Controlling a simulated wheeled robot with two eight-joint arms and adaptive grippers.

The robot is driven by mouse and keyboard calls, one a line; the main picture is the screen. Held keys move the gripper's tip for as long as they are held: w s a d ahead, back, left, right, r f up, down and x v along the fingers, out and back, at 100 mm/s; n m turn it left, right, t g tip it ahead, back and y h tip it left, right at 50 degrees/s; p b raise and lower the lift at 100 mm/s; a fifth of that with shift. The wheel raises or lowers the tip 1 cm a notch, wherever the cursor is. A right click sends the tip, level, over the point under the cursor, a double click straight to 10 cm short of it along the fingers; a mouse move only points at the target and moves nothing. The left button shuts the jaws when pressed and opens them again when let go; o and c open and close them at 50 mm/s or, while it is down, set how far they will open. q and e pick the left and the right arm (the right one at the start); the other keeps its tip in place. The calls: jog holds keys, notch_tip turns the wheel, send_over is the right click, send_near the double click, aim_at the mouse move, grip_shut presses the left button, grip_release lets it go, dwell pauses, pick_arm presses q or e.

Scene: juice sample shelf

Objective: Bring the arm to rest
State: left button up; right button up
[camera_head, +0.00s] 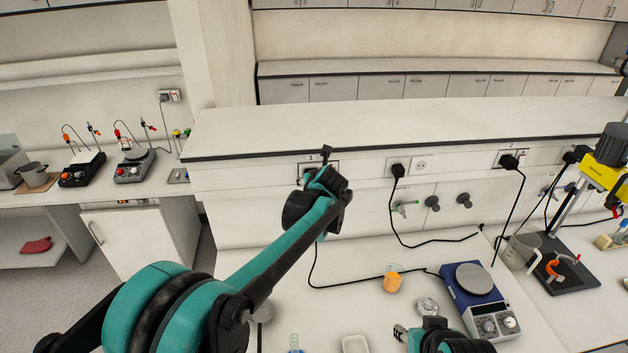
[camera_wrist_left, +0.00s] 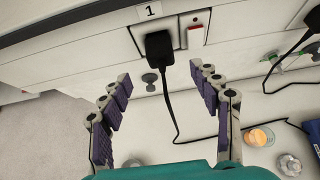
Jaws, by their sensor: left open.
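My left arm (camera_head: 275,245) comes in from the left in the head view and stretches up over the bench toward the wall sockets. Its wrist hides its fingers there. In the left wrist view my left gripper (camera_wrist_left: 162,92) is open, its purple-padded fingers wide apart with nothing between them. A black plug (camera_wrist_left: 159,45) in the socket marked 1 shows beyond the fingertips. Part of my right arm (camera_head: 440,340) shows at the bottom edge of the head view. Its jaws cannot be made out.
A glass with orange juice (camera_head: 393,283) stands on the white bench, left of a blue hotplate stirrer (camera_head: 478,296). A small white tray (camera_head: 355,344) lies near the front. Black cables hang from the sockets and run across the bench. A yellow stirrer on a stand (camera_head: 600,175) is at the right.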

pick_arm(q)
jog(key=s+a+f+n+g+b, duration=0.1)
jog(key=s+a+f+n+b, duration=0.4)
jog(key=s+f+n+b, duration=0.45)
jog(key=s+a+f+n+g+b, duration=0.1)
jog(key=s+a+f+n+b, duration=0.6)
jog(key=s, duration=0.5)
jog(key=s+f+n+g+h+b, duration=0.1)
jog(key=s+f+n+h+b, duration=0.1)
jog(key=s+f+n+b, duration=0.8)
jog(key=s+f+n, duration=0.7)
jog(key=s+f, duration=0.1)
jog(key=shift+s+a+f+g+b, duration=0.15)
jog(key=shift+a+f+g+b, duration=0.2)
jog(key=shift+g+b, duration=0.05)
